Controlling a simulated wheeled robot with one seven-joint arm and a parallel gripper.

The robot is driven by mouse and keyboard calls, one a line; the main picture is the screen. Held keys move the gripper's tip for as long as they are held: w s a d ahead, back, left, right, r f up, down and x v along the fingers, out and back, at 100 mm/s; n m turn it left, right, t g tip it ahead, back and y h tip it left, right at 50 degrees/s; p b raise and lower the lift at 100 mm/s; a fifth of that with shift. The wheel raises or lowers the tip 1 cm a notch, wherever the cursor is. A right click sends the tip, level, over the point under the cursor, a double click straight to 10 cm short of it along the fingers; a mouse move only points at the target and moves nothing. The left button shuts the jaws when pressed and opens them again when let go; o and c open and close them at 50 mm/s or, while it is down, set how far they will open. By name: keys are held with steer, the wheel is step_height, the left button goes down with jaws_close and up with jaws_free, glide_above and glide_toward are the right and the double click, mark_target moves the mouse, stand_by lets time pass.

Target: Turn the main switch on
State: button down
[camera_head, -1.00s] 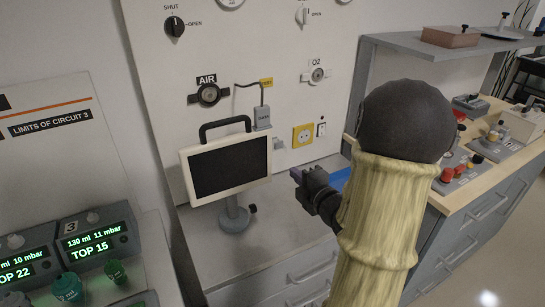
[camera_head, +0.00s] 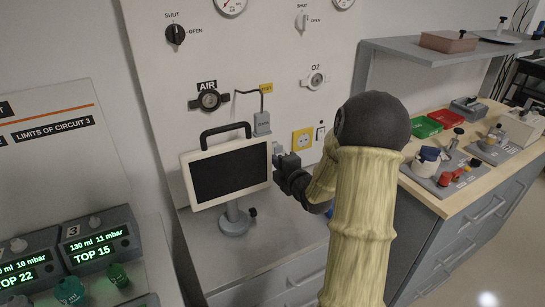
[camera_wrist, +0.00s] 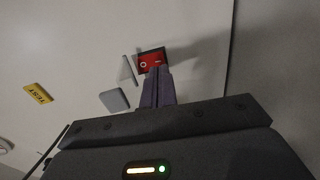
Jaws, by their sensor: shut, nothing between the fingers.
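The main switch is a red rocker (camera_wrist: 150,60) in a dark frame on the pale wall panel, with a white round mark on its left part. In the wrist view my gripper (camera_wrist: 157,70) is shut and empty, its fingertips overlapping the switch's lower edge. I cannot tell whether they touch it, or whether the switch is on. A pale triangular piece (camera_wrist: 127,70) and a grey plate (camera_wrist: 113,99) sit just left of the switch. In the head view my gripper (camera_head: 277,152) is at the panel just right of the monitor; the red rocker is hidden there.
A monitor (camera_head: 231,172) on a stand is close on the gripper's left. A yellow socket (camera_head: 302,139) and a small wall switch (camera_head: 320,131) are to its right. A yellow tag (camera_wrist: 38,92) is on the panel. A worktop with red and green trays (camera_head: 446,119) is at right.

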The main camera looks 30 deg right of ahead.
steer(key=w, duration=0.2)
steer(key=shift+w+f, duration=0.15)
steer(key=shift+w, duration=0.15)
steer(key=shift+f+b, duration=0.15)
steer(key=shift+b, duration=0.2)
steer(key=shift+w+b, duration=0.1)
steer(key=shift+b, duration=0.2)
